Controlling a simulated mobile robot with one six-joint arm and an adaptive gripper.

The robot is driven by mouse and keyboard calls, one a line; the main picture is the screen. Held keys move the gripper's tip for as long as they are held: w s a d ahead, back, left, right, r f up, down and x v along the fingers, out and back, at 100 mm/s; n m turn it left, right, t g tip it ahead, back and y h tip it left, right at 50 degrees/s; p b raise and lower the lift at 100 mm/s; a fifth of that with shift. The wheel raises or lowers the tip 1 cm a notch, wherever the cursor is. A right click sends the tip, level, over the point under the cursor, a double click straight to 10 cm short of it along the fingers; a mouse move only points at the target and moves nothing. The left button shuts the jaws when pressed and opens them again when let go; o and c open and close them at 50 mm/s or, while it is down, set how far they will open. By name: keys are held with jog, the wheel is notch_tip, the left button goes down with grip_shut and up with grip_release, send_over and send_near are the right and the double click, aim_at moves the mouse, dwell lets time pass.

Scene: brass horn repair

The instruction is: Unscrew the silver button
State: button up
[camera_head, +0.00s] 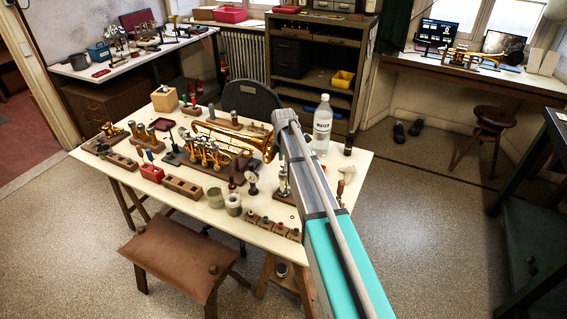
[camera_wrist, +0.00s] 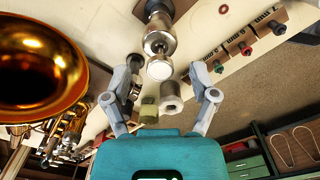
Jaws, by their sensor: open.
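The silver button (camera_wrist: 160,68) appears to be the round, bright, flat-faced cap on the end of a silver, stacked fitting (camera_wrist: 158,40) in the wrist view. My gripper (camera_wrist: 165,82) is open. Its two grey fingers stand left and right of the cap in the picture, with nothing held between them. I cannot tell how far the cap is beyond the fingertips, and no contact shows. In the head view my arm reaches over the table and hides most of this spot; a small silver upright (camera_head: 283,182) shows beside it.
The brass horn (camera_wrist: 40,65) fills the left of the wrist view, close to my gripper. Two small jars (camera_head: 233,205) stand near the table's (camera_head: 330,210) front. A rack of coloured knobs (camera_head: 273,227) lies at the front edge. A water bottle (camera_head: 322,126) stands behind my arm.

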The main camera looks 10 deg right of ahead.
grip_shut()
jog(key=c, duration=0.7)
grip_release()
grip_shut()
jog(key=n, duration=0.3)
jog(key=shift+n, duration=0.3)
jog(key=shift+r, duration=0.1)
jog(key=shift+r, duration=0.1)
